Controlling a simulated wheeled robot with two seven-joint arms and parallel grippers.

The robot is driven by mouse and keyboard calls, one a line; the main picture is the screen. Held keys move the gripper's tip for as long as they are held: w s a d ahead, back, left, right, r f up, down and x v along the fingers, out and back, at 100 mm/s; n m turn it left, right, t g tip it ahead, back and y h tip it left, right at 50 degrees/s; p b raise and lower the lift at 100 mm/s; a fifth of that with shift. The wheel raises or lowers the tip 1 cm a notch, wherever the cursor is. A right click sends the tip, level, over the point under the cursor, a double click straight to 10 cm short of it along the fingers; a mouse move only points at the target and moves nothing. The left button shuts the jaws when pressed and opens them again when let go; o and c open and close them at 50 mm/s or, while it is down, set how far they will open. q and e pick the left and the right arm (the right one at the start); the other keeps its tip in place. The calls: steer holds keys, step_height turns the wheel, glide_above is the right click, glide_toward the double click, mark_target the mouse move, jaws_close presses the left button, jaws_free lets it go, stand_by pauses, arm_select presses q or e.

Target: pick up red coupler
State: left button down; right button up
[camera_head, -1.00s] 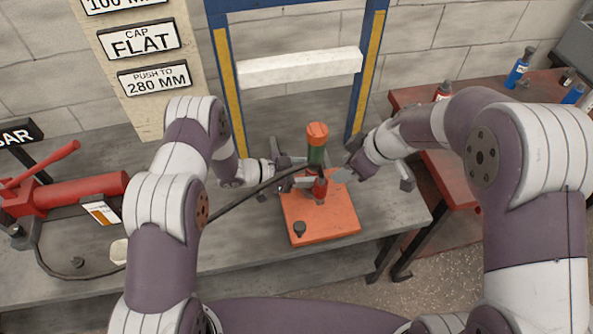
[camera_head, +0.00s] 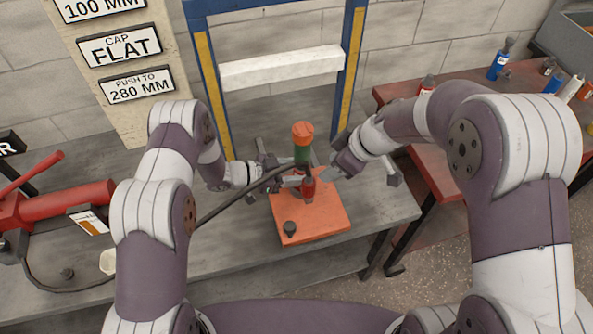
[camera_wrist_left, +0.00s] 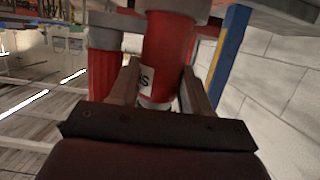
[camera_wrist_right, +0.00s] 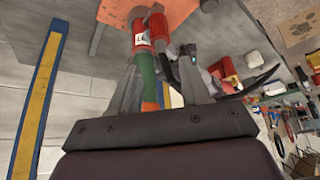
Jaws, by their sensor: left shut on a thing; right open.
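The red coupler (camera_head: 308,189) is a small ribbed red piece standing upright over the orange plate (camera_head: 325,224), in front of a cylinder with an orange top (camera_head: 302,132) and green middle. In the left wrist view the coupler (camera_wrist_left: 104,72) is beside my left gripper's fingers. My left gripper (camera_head: 294,181) is shut on the cylinder's red lower body (camera_wrist_left: 168,45), which bears a white label. My right gripper (camera_head: 326,172) is open, right of the cylinder. In the right wrist view the coupler (camera_wrist_right: 158,28) appears beyond its fingertips. Whether the right fingers touch anything cannot be told.
A black hose (camera_head: 232,205) runs from the red pump (camera_head: 60,208) at left towards the cylinder. A blue and yellow frame with a white crossbar (camera_head: 282,67) stands behind. A black knob (camera_head: 289,228) sits on the plate. A red table (camera_head: 428,160) with bottles is at right.

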mark_target(311, 175)
steer(key=shift+o, duration=1)
step_height(311, 175, up, 3)
steer(key=w+a+m+g+h, duration=0.1)
steer(key=m+h, duration=0.1)
steer(key=m, duration=1.6)
steer(key=w+a+m+g+h, duration=0.1)
steer(key=a+m+h, duration=0.1)
steer(key=m, duration=1.6)
steer(key=f, duration=0.3)
steer(key=a+f, duration=0.1)
steer(key=f, duration=0.3)
steer(key=a+f, duration=0.1)
steer(key=f, duration=0.3)
steer(key=shift+w+f, duration=0.25)
jaws_close()
